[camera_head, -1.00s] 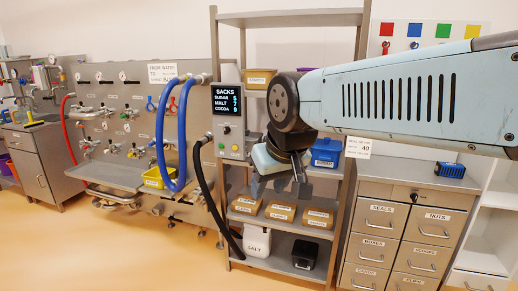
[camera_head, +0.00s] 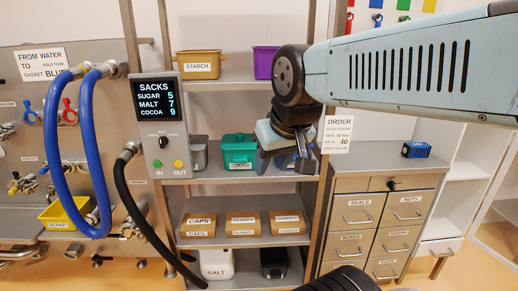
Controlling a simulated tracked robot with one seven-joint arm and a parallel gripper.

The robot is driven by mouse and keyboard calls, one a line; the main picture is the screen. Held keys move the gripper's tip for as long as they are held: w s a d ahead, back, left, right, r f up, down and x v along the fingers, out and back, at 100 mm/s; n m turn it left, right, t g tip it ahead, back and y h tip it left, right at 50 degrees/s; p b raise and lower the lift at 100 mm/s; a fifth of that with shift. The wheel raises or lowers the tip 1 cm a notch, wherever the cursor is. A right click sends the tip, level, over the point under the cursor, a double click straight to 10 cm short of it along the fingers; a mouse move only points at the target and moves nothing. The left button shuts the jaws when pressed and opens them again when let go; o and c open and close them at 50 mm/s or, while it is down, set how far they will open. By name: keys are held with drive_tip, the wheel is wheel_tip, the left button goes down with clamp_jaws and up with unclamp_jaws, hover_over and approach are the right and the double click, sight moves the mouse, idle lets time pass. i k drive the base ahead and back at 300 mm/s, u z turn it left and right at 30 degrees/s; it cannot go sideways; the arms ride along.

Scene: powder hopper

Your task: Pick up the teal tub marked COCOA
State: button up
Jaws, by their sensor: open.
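The teal tub (camera_head: 238,150), with a white label that appears to read COCOA, stands on the rack's middle shelf, left of my gripper. My gripper (camera_head: 296,166) hangs from the arm in front of the shelf's right part, pointing down, open and empty. The gripper looks apart from the teal tub, though the depth between them is hard to judge.
A grey tub (camera_head: 198,153) stands left of the teal tub. A STARCH tub (camera_head: 199,65) and a purple tub (camera_head: 264,62) are on the shelf above, boxes (camera_head: 243,222) below. A SACKS panel (camera_head: 158,125) and black hose (camera_head: 137,208) flank the rack's left post.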

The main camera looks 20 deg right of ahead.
sight(244, 160)
drive_tip(key=z, duration=0.15)
drive_tip(key=i, duration=0.5)
drive_tip(key=z, duration=0.4)
drive_tip(key=k, duration=0.85)
drive_tip(key=z, duration=0.2)
drive_tip(key=i, duration=0.85)
drive_tip(key=u, duration=0.1)
